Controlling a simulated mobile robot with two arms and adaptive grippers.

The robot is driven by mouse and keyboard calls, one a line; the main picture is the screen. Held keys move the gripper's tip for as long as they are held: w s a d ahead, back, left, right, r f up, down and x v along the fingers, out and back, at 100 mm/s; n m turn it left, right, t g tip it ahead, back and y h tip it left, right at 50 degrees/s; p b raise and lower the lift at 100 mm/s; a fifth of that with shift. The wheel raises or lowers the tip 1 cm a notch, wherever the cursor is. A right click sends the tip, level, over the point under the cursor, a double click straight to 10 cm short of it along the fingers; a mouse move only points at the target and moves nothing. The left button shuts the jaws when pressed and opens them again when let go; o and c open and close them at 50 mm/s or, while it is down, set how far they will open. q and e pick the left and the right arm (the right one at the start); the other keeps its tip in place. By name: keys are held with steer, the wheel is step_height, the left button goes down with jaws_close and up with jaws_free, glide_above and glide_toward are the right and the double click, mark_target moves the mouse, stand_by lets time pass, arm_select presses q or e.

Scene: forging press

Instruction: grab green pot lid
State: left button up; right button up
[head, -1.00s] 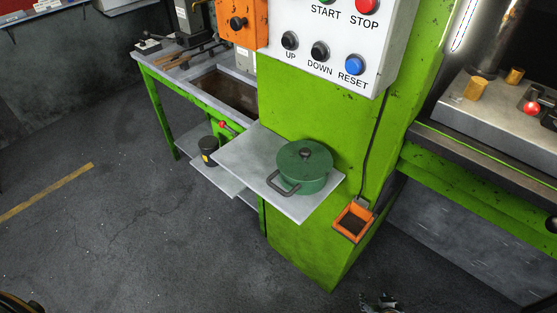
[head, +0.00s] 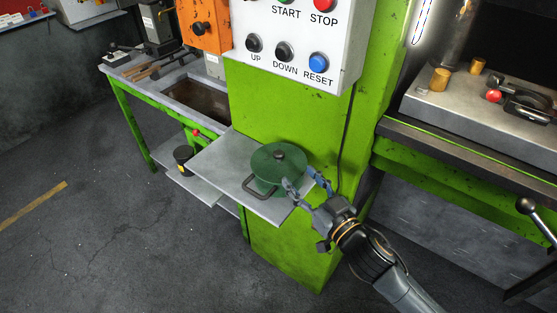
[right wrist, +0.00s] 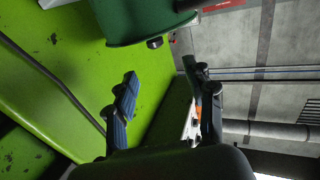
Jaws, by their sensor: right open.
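The green pot lid (head: 270,153) with a dark round knob (head: 281,156) sits on the green pot (head: 264,184). The pot stands on a grey shelf (head: 215,163) and has a dark loop handle at its front left. My right gripper (head: 305,183) is open and empty, just right of the pot, with its fingers pointing towards it; one finger overlaps the pot's edge. In the right wrist view the pot (right wrist: 150,15) appears upside down at the top, with the knob (right wrist: 155,43) beyond the open fingers (right wrist: 160,72). Contact cannot be told. My left gripper is out of view.
The green press column (head: 285,245) stands behind the shelf, with a white button panel (head: 300,60) above the pot. A black cup (head: 184,158) stands on a lower shelf to the left. A lever with a black ball (head: 526,206) is at the right. Open floor lies front left.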

mark_target(282, 156)
steer(key=x, duration=0.6)
steer(key=shift+p, duration=0.35)
steer(key=x, duration=0.2)
steer(key=p+x, duration=0.1)
steer(key=x, duration=0.1)
steer(key=shift+w+d+f, duration=0.15)
steer(key=shift+w+d, duration=0.05)
steer(key=shift+w, duration=0.05)
steer(key=shift+w+a, duration=0.35)
steer(key=shift+w, duration=0.1)
jaws_close()
